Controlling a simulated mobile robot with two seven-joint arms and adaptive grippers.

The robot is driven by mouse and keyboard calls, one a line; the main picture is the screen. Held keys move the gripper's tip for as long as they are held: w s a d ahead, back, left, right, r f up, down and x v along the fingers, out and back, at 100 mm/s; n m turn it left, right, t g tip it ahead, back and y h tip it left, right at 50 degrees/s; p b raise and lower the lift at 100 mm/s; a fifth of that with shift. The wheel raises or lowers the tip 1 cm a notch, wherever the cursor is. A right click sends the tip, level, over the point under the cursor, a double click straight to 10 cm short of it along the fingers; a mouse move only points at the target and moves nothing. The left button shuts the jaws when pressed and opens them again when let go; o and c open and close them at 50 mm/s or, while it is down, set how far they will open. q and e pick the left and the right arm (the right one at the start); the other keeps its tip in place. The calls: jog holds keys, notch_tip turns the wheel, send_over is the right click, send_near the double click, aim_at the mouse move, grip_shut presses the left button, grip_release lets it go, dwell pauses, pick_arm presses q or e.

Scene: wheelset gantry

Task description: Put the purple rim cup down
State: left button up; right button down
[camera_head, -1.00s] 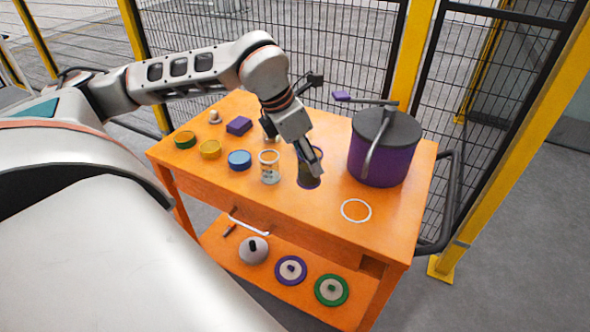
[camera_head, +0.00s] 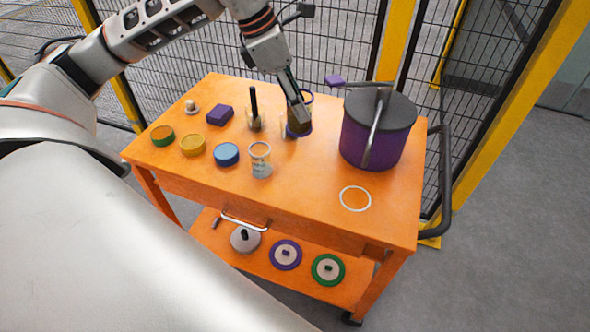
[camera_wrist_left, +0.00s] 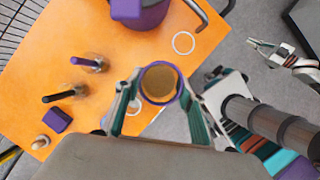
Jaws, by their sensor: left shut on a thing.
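The purple rim cup (camera_wrist_left: 160,84) is between the two fingers of my left gripper (camera_wrist_left: 153,100) in the left wrist view, its open mouth facing the camera. In the head view my left gripper (camera_head: 299,112) is shut on the cup (camera_head: 298,130), over the back middle of the orange table (camera_head: 305,185). The fingers hide part of the cup, and I cannot tell whether its base touches the table. My right gripper (camera_wrist_left: 263,51) shows at the upper right of the left wrist view, its fingers apart and empty.
A purple pot (camera_head: 365,140) stands right of the cup. A white ring (camera_head: 355,198) marks bare table in front of the pot. A clear cup (camera_head: 260,160), a holder with a black stick (camera_head: 254,105), a blue round piece (camera_head: 227,154) and a purple block (camera_head: 220,114) stand left.

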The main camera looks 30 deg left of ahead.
pick_arm(q)
jog(key=shift+f, duration=9.3)
jog(key=shift+f, duration=0.1)
jog(key=o, duration=1.2)
jog(key=shift+o, duration=0.2)
jog(key=shift+r, duration=0.25)
jog(key=v, duration=1.1)
jog(key=shift+r, duration=0.35)
jog(key=shift+s, duration=0.1)
